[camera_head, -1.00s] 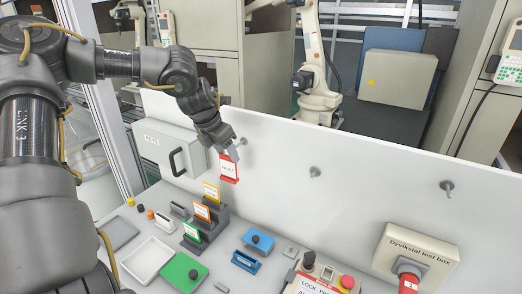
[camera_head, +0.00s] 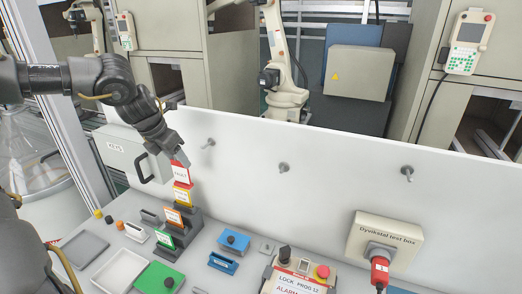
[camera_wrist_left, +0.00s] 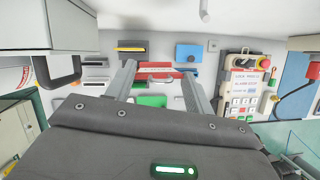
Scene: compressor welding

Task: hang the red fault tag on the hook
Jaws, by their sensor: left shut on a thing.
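The red fault tag (camera_head: 181,173), with a white label, is held by my left gripper (camera_head: 175,157). It hangs just above and behind the yellow tag in the picture; I cannot tell whether they touch. In the left wrist view the red tag (camera_wrist_left: 160,74) shows between the two fingers of the left gripper (camera_wrist_left: 158,70). Three grey hooks stick out of the white panel: a left hook (camera_head: 208,143), a middle hook (camera_head: 283,168) and a right hook (camera_head: 408,173). All look empty. The tag is left of and below the left hook. My right gripper is not in view.
A stepped dark rack holds yellow (camera_head: 182,197), orange (camera_head: 173,216) and green (camera_head: 165,238) tags. A KEYS box (camera_head: 128,155) is at left. A control box with a red button (camera_head: 322,271) and a test box (camera_head: 385,240) stand right. The white panel (camera_head: 330,205) is clear between hooks.

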